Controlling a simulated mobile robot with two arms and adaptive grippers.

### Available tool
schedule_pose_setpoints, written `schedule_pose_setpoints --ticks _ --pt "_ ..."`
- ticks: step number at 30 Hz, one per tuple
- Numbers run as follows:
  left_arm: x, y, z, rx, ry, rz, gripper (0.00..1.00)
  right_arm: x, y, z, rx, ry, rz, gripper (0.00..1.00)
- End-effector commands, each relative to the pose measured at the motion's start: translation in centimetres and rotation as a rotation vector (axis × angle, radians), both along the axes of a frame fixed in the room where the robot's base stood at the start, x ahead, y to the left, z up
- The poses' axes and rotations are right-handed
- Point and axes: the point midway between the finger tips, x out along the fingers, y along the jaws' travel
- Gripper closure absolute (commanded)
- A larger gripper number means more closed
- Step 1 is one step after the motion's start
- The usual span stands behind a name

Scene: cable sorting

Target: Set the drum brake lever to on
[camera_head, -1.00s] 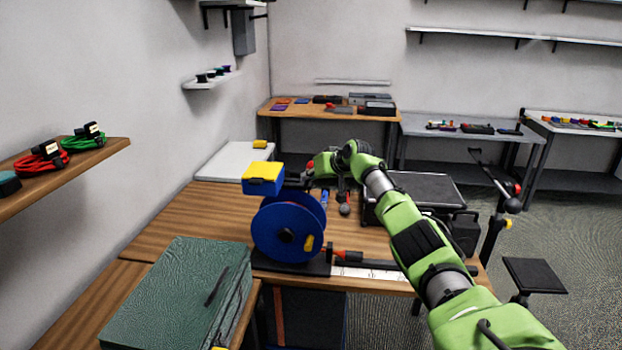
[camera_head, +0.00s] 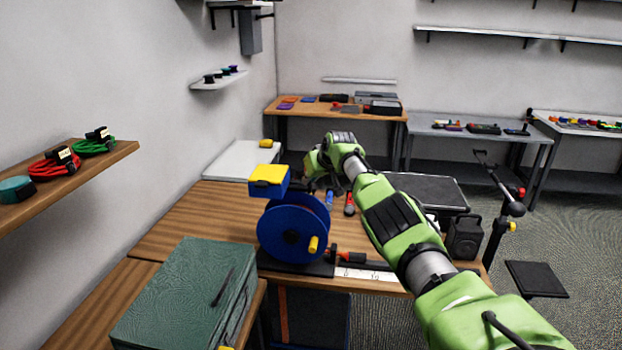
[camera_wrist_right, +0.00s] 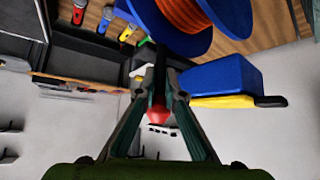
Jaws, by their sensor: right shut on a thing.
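The blue cable drum (camera_head: 292,228) stands on a dark base on the wooden bench, with a yellow crank knob on its near face. In the right wrist view the drum (camera_wrist_right: 232,14) shows orange cable wound on it. The brake lever (camera_wrist_right: 161,115) shows there as a dark rod with a red tip, between my right fingers. My right gripper (camera_wrist_right: 160,108) is shut on this lever, just behind the drum. In the head view my right gripper (camera_head: 318,184) is partly hidden, and I cannot tell the lever's position there. My left gripper is not in view.
A blue box with a yellow top (camera_head: 268,180) stands close beside the gripper. A green case (camera_head: 185,295) is at the front left. A black case (camera_head: 430,190) and a dark speaker-like box (camera_head: 465,237) stand right of my arm. Hand tools lie behind the drum.

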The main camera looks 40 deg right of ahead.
Motion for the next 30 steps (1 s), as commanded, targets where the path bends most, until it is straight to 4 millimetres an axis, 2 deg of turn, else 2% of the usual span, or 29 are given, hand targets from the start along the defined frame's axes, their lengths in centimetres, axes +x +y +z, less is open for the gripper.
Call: schedule_pose_setpoints --ticks 1,3,4,6,7,20,30 --pt "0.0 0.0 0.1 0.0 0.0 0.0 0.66 0.6 -0.3 1.6 -0.013 -0.034 -0.002 1.0" --pt "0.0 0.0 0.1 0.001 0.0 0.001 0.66 0.6 -0.3 1.6 -0.013 -0.034 -0.002 1.0" --pt "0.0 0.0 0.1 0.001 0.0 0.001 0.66 0.6 -0.3 1.6 -0.013 -0.034 -0.002 0.86" --pt "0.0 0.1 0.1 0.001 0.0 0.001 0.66 0.6 -0.3 1.7 -0.013 -0.035 -0.001 0.68" --pt "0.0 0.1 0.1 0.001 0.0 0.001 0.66 0.6 -0.3 1.6 -0.013 -0.034 -0.001 0.65" --pt "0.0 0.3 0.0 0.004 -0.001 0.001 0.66 0.3 -0.1 1.0 -0.008 -0.022 0.0 0.65" --pt "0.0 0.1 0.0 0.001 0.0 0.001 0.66 -1.2 0.3 2.5 -0.009 -0.021 0.002 0.65"
